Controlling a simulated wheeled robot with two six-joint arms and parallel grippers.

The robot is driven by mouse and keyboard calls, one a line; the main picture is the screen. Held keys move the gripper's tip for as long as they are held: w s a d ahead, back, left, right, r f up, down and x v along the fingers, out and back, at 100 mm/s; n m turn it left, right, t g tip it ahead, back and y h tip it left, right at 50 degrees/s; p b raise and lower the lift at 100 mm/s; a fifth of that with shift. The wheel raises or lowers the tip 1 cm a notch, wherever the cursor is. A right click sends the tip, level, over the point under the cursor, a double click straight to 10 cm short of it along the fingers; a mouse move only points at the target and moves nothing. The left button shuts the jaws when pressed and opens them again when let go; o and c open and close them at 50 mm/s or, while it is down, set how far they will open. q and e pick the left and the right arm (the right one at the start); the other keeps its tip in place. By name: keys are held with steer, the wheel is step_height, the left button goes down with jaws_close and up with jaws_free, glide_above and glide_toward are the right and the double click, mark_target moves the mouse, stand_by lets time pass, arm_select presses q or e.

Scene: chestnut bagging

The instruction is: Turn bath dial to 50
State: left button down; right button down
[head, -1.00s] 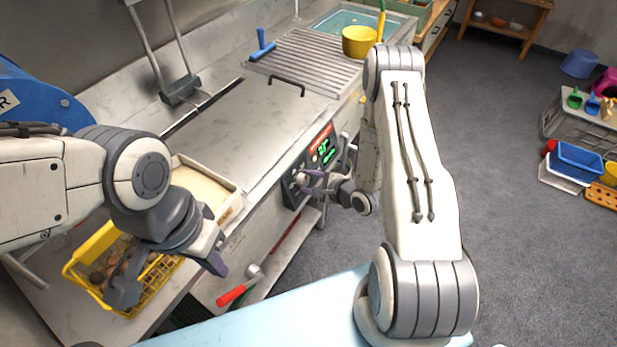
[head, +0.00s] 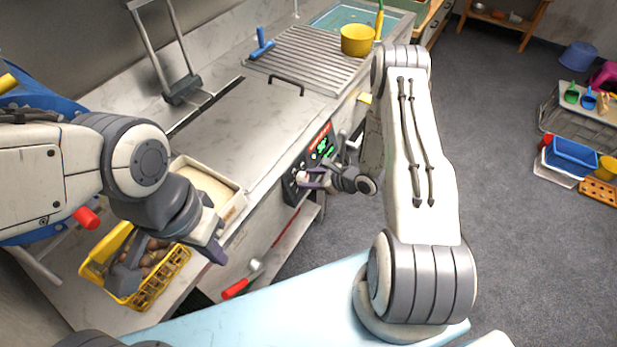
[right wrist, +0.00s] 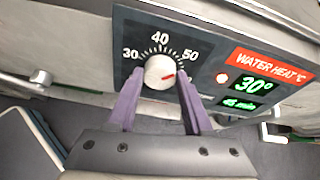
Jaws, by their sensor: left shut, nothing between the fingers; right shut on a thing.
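The bath dial (right wrist: 159,71) is a round white knob with a red mark, on a black panel with a scale marked 30, 40 and 50. Its red mark points to the right, slightly up, near the 50 side. My right gripper (right wrist: 159,98) has its purple fingers on either side of the dial and is shut on it. The green display (right wrist: 254,86) beside it reads 30°, with 45 min below. In the head view the dial (head: 302,176) is on the counter's front. My left gripper (head: 213,251) is shut and empty beside the yellow basket.
The yellow basket (head: 172,280) holds brown chestnuts, with a cream-coloured tray (head: 235,207) behind it. A red-handled tool (head: 235,288) is at the counter's lower front. A yellow pot (head: 357,40) stands at the back. The grey floor at right is mostly clear.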

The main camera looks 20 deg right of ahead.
steer(key=shift+s+a+f, duration=0.1)
steer(key=shift+s+f, duration=0.05)
steer(key=shift+s, duration=0.05)
steer(key=shift+c, duration=1.5)
jaws_free()
steer(key=shift+w, duration=0.1)
steer(key=shift+d+r, duration=0.2)
steer(key=b+v, duration=0.1)
steer(key=v, duration=0.9)
steer(key=shift+s, duration=0.2)
